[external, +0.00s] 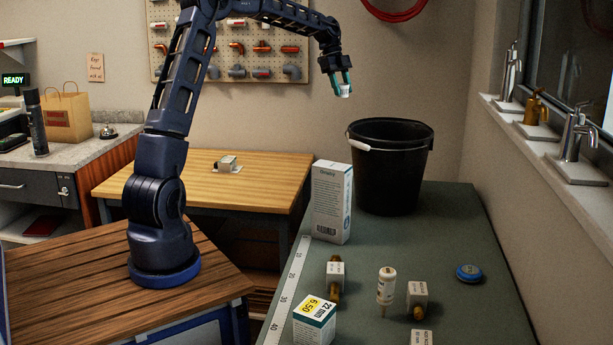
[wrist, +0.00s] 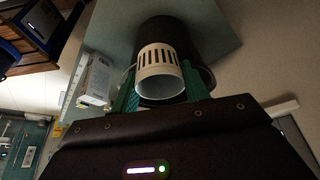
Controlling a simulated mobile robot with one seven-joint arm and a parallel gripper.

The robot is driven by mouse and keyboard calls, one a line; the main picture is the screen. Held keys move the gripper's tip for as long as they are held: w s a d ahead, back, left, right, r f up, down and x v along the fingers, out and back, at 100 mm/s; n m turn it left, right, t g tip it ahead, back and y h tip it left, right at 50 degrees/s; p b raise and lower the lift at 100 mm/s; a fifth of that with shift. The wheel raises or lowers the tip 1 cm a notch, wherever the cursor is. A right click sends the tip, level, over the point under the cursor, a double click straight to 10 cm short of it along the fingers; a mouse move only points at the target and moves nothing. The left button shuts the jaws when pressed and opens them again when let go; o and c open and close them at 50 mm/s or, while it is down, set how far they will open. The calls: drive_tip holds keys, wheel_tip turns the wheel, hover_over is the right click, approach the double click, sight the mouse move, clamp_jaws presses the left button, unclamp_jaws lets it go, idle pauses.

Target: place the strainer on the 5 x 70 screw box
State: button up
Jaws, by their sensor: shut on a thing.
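The white strainer (wrist: 158,72), a short slotted cup, sits between the teal fingers of my gripper (wrist: 160,92) in the wrist view. In the external view my gripper (external: 343,84) is shut on the strainer (external: 345,92), high in the air near the back wall, above and left of the black bucket. I cannot read which box is the 5 x 70 screw box.
A black bucket (external: 388,175) and a tall white box (external: 331,205) stand toward the back of the green bench (external: 450,225). Taps line the right sill.

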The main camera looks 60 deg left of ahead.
drive_tip(key=s+a+n, duration=0.2)
drive_tip(key=a, duration=1.4)
drive_tip(key=n+t+y, duration=0.1)
drive_tip(key=n+t, duration=0.2)
drive_tip(key=n, duration=0.2)
hover_over(231, 159)
drive_tip(key=s+a, duration=0.2)
drive_tip(key=f, duration=3.3)
drive_tip(key=shift+w+d+f, duration=0.35)
drive_tip(key=shift+f, duration=0.15)
drive_tip(key=o, duration=0.7)
drive_tip(key=shift+o, duration=1.3)
